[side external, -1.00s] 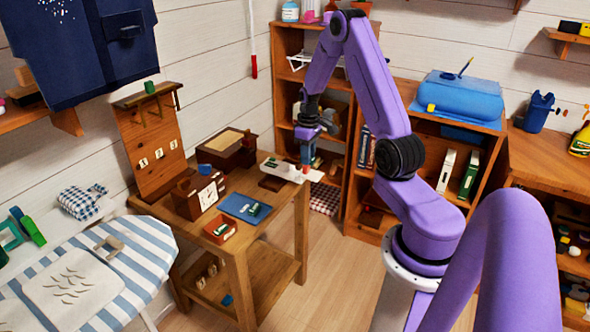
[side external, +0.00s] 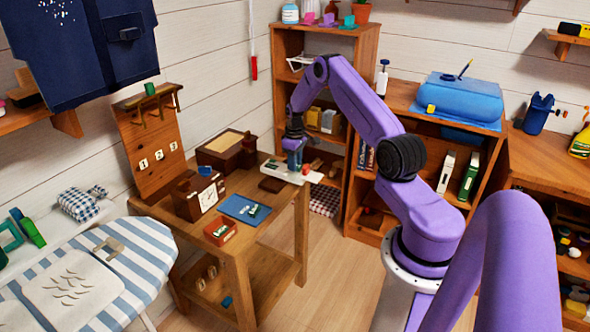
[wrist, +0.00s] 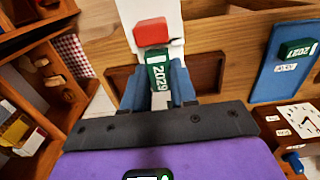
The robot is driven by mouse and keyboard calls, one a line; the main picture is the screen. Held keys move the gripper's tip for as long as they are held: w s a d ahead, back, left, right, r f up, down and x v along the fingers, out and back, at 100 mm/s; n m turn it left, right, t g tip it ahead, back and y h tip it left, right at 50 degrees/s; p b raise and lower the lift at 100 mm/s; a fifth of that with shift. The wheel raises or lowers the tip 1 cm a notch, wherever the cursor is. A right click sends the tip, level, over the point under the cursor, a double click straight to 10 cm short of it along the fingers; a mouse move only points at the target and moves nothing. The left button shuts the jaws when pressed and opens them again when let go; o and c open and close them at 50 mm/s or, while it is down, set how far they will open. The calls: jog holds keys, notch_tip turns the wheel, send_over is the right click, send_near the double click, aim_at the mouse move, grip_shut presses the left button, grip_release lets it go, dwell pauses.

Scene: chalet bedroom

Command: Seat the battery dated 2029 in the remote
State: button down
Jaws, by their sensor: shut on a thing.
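The green battery marked 2029 (wrist: 158,72) is between the blue fingers of my gripper (wrist: 159,92) in the wrist view. My gripper is shut on it. In the side view my gripper (side external: 294,170) is low over the right back part of the table, at a white piece (side external: 276,171) that looks like the remote or its sheet. The white piece also shows beyond the battery in the wrist view (wrist: 168,12). A red block (wrist: 152,32) lies just past the battery's far end. I cannot tell whether the battery touches the white piece; the battery slot is not visible.
A blue mat (wrist: 271,80) holds a green battery marked 2027 (wrist: 296,49). A clock (side external: 208,197), a red-orange tray (side external: 217,240) and a brown box (side external: 222,158) share the wooden table (side external: 262,240). Shelves (side external: 279,75) stand close behind the table's right side.

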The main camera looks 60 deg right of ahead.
jog(key=shift+f, duration=1.45)
jog(key=shift+f, duration=0.1)
jog(key=c, duration=0.9)
grip_release()
